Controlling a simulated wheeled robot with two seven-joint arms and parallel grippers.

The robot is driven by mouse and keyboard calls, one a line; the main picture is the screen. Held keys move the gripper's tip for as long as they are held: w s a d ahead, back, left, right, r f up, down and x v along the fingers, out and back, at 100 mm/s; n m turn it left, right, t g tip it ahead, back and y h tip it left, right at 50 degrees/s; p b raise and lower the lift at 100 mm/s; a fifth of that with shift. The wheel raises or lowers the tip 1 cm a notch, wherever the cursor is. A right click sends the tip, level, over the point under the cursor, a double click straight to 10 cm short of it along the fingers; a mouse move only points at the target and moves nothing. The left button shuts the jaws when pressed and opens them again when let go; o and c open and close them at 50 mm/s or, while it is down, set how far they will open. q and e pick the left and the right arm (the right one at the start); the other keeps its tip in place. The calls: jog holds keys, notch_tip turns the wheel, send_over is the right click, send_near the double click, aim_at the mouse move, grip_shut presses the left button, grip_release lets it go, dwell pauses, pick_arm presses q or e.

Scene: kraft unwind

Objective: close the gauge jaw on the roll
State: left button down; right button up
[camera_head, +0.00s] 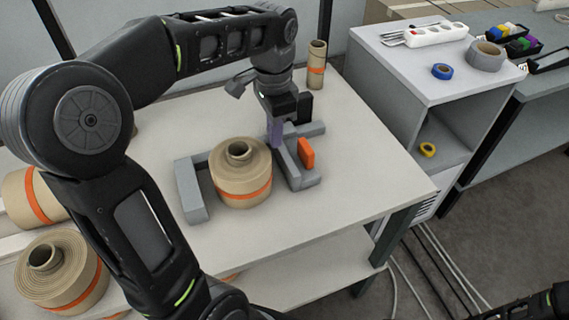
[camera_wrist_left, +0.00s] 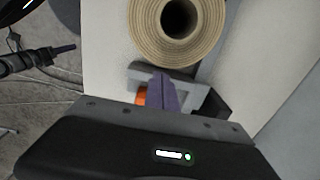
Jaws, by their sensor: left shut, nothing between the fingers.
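A kraft roll (camera_head: 245,185) with an orange band stands upright in the grey gauge, between its left jaw (camera_head: 190,192) and its right jaw (camera_head: 297,174). My left gripper (camera_head: 275,132) points down at the right jaw, purple fingers shut and empty. In the left wrist view the fingers (camera_wrist_left: 163,93) overlap the right jaw (camera_wrist_left: 198,93), beside the orange block (camera_wrist_left: 141,97), with the roll (camera_wrist_left: 150,38) beyond.
A narrow roll (camera_head: 316,68) stands at the table's back. More rolls (camera_head: 62,272) are at the left, partly behind my arm. A grey cabinet (camera_head: 430,75) with tapes and a power strip stands right. The table's front right (camera_head: 350,195) is clear. A dark arm part (camera_wrist_left: 35,60) shows left.

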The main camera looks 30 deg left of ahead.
aim_at(262, 168)
pick_arm(q)
jog(key=shift+w, duration=0.1)
dwell(0.3)
notch_tip(262, 168, down, 10)
dwell(0.6)
jog(key=shift+s+a, duration=0.5)
jog(key=shift+s, duration=0.25)
jog(key=shift+s+a, duration=0.45)
jog(key=shift+s, duration=0.3)
